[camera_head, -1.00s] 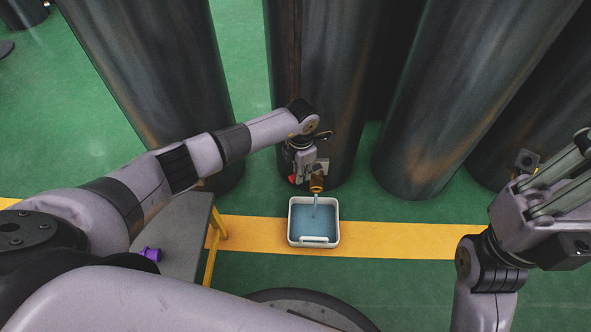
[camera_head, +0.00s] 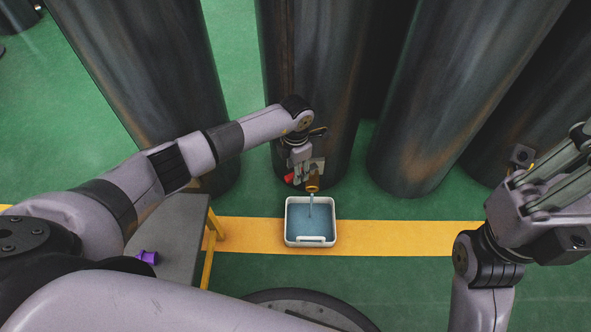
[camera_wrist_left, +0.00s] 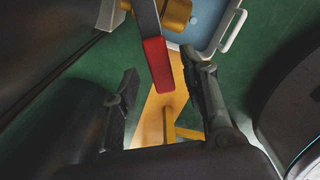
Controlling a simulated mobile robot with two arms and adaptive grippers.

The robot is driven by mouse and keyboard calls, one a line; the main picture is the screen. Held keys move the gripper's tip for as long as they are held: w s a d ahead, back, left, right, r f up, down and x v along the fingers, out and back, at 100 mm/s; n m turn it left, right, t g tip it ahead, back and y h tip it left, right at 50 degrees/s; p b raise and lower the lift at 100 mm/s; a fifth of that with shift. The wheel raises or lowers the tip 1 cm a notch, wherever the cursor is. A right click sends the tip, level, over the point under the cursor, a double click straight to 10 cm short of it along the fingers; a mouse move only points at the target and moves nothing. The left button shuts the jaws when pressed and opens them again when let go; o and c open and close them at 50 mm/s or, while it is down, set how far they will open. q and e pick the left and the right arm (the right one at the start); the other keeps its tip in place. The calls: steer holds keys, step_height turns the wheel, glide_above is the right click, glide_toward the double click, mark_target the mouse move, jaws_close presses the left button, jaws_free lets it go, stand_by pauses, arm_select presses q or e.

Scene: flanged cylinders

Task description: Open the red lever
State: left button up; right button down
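The red lever (camera_head: 289,178) sits beside a brass spout (camera_head: 313,184) low on the front of a dark cylinder. A thin stream runs from the spout into a white tray (camera_head: 289,238) holding blue liquid. My left gripper (camera_head: 300,168) is down at the lever, which it partly hides in the head view. In the left wrist view the red lever (camera_wrist_left: 158,63) lies across the gap between my left gripper's two spread fingers (camera_wrist_left: 165,75). A gap shows on the left finger's side. My right gripper (camera_head: 572,165) is at the right edge, its fingertips cut off.
Several tall dark cylinders (camera_head: 465,90) stand behind on the green floor. A grey table (camera_head: 178,240) with yellow legs and a purple object (camera_head: 147,257) is left of the tray. A yellow floor stripe (camera_head: 400,238) runs under the tray. Floor right of the tray is clear.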

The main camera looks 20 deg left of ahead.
arm_select(q)
step_height(320, 180, up, 11)
stand_by(0.3)
